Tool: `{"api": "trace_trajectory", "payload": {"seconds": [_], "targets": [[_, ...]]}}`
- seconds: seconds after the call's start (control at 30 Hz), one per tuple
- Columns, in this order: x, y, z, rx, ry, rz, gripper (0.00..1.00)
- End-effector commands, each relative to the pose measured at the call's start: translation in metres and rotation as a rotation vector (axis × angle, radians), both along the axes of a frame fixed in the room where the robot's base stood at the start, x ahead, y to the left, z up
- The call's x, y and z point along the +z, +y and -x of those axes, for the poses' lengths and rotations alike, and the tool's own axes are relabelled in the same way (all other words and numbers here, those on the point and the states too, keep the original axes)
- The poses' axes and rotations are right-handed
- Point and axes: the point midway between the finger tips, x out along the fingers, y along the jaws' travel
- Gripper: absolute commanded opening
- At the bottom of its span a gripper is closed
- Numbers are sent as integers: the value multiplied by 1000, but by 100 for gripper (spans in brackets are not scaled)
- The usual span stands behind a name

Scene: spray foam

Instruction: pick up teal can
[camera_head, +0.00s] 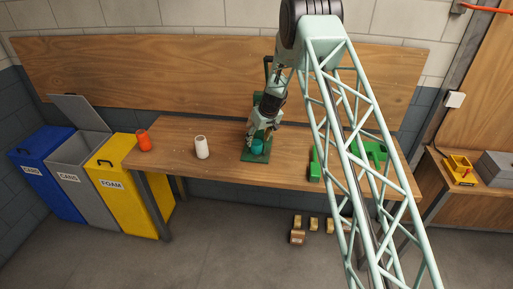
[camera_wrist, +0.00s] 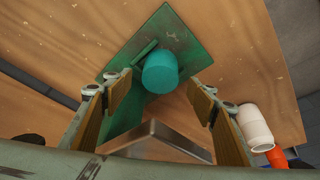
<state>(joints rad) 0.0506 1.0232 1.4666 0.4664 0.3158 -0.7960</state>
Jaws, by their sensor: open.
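The teal can (camera_head: 257,146) stands on a dark green base plate (camera_head: 247,156) on the wooden table. In the wrist view the teal can (camera_wrist: 160,72) shows near the middle, between and beyond my two fingertips. My gripper (camera_head: 262,128) is above the can and close to it in the head view. In the wrist view my gripper (camera_wrist: 163,88) is open, with a wood-coloured pad on each finger and a gap on either side of the can. I see no contact with the can. The lower part of the can is partly hidden in the head view.
A white can (camera_head: 202,148) and an orange can (camera_head: 144,140) stand left on the table (camera_head: 185,170). Blue, grey and yellow bins (camera_head: 120,190) stand at its left end. Green objects (camera_head: 314,165) lie to the right, partly behind my arm. Small boxes (camera_head: 298,237) lie on the floor.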

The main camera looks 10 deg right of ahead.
Motion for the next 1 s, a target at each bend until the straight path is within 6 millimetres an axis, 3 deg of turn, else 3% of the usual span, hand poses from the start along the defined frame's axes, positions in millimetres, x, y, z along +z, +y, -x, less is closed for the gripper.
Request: {"api": "trace_trajectory", "payload": {"seconds": [0.4,1.0], "targets": [[-25,3,-9,-1,1,0,52],[-26,3,-10,-1,0,0,52]]}}
